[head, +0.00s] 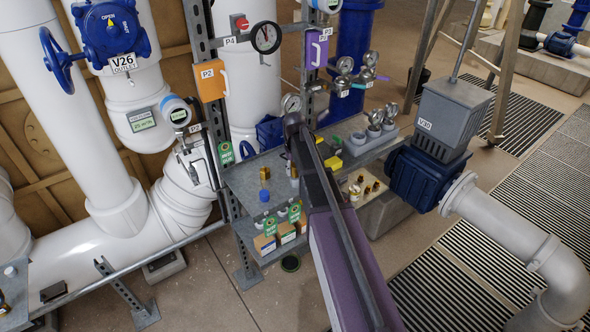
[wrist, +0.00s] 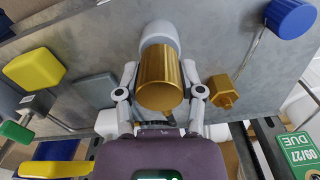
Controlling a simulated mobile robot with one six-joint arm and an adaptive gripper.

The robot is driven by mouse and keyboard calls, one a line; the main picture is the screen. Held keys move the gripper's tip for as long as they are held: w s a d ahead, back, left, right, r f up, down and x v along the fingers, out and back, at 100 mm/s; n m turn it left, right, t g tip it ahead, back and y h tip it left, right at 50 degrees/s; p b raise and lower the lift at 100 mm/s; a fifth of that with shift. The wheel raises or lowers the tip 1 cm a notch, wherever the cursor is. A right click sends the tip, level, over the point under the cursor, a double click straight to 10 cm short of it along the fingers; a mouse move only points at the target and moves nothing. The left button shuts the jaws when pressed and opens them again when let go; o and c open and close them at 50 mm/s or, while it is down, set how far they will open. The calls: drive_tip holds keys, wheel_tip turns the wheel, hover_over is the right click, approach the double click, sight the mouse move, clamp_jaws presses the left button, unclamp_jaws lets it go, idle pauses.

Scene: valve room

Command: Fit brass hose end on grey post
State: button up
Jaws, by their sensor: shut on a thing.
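In the wrist view, my gripper (wrist: 160,88) is shut on the brass hose end (wrist: 161,84), a smooth gold cylinder held between its two grey fingers. A pale grey rounded piece, which looks like the grey post (wrist: 160,36), shows directly beyond the brass cylinder and is partly hidden by it. I cannot tell whether the two touch or whether the brass is around the post. In the head view, my purple arm reaches over the grey shelf (head: 240,182), and my gripper and what it holds are mostly hidden.
In the wrist view, a brass hex piece (wrist: 222,91) sits close right, a blue cap (wrist: 291,17) farther right, and yellow blocks (wrist: 35,69) left. In the head view, grey cups with gauges (head: 375,128) stand right of my arm, and boxes (head: 265,244) lie on the lower shelf.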

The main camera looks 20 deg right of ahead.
drive_tip(key=shift+f+b, duration=0.3)
drive_tip(key=shift+f, duration=0.05)
idle(0.5)
drive_tip(key=o, duration=1)
drive_tip(key=shift+o, duration=0.2)
drive_tip(key=shift+r, duration=0.2)
wheel_tip(320, 180, up, 5)
drive_tip(key=p, duration=0.5)
drive_tip(key=shift+f, duration=0.1)
drive_tip(key=s+d+r+p, duration=0.2)
drive_tip(key=s, duration=0.4)
drive_tip(key=shift+s+r+p, duration=0.25)
drive_tip(key=shift+s+p, duration=0.1)
drive_tip(key=s+a, duration=0.5)
drive_tip(key=s, duration=0.3)
drive_tip(key=s+a+m, duration=0.1)
drive_tip(key=s+a, duration=0.4)
drive_tip(key=s, duration=0.3)
